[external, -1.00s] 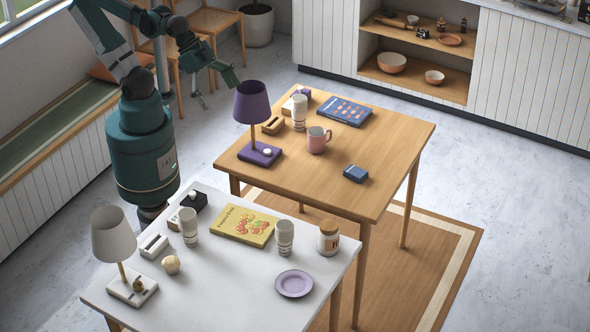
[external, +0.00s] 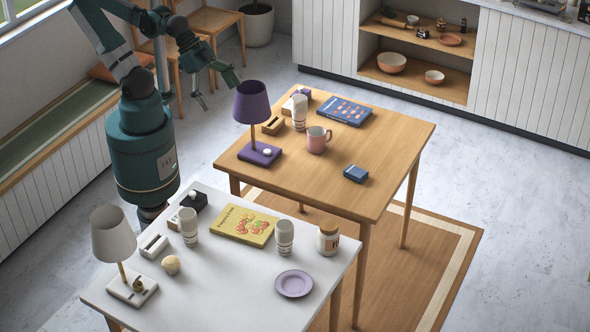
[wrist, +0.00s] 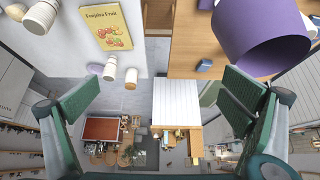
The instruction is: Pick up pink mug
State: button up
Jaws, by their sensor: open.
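The pink mug (external: 317,140) stands upright near the middle of the wooden table, its handle toward the right. I cannot make it out clearly in the wrist view. My gripper (external: 218,92) is open and empty, high up at the left of the wooden table, far to the left of the mug. The purple lamp (external: 252,102) stands between them in the external view. In the wrist view the two green fingers of my gripper (wrist: 168,90) are spread wide with nothing between them, and the purple lampshade (wrist: 262,35) is large at the upper right.
A white patterned cup (external: 299,113), a wooden block (external: 273,126) and a blue book (external: 345,111) are behind the mug. A small blue box (external: 356,174) lies in front right. The wooden table's right side is bare. A white table (external: 220,275) holds several items.

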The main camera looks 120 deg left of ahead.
dwell(0.3)
jog(key=c, duration=1.2)
jog(key=shift+w, duration=0.1)
